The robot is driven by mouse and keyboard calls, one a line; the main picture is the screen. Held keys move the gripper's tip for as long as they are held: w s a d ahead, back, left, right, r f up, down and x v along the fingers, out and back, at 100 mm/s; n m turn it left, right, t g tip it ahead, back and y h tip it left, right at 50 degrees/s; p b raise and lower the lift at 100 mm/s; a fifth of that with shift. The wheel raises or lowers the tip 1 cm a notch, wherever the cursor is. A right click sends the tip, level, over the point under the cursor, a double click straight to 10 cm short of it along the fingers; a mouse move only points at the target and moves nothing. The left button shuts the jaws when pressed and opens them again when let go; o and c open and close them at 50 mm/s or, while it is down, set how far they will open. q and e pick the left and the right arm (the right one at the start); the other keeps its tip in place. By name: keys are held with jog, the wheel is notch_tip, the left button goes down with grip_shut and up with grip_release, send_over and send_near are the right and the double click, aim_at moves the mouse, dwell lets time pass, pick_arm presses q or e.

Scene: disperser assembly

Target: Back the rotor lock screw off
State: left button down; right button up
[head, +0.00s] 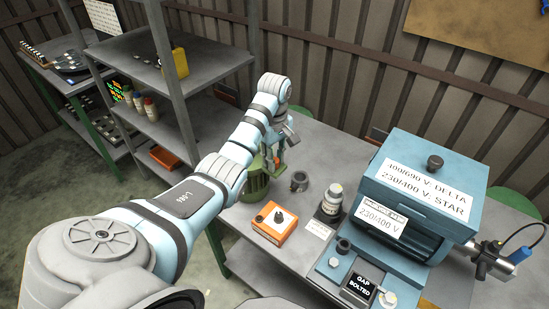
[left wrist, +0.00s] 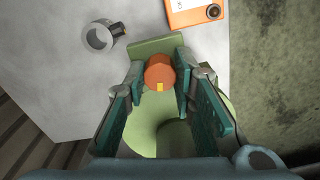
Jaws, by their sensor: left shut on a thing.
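The rotor lock screw shows an orange round head (left wrist: 160,76) with a yellow mark in the left wrist view. It sits over a green body (left wrist: 150,115), and the green body (head: 257,186) stands on the bench in the head view. My left gripper (head: 280,161) reaches down beside the green body. In the left wrist view my left gripper (left wrist: 160,82) has its two teal fingers on either side of the orange head, shut on it. The screw's shank is hidden. My right gripper is not in view.
A grey ring (head: 299,181) and an orange box (head: 275,223) with a black knob are close by on the bench. A metal shelf (head: 168,125) stands at the left.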

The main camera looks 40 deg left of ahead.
pick_arm(q)
jog(key=shift+r+n, duration=0.1)
jog(key=shift+n, duration=0.3)
jog(key=c, duration=1.3)
grip_release()
jog(key=shift+c, duration=0.2)
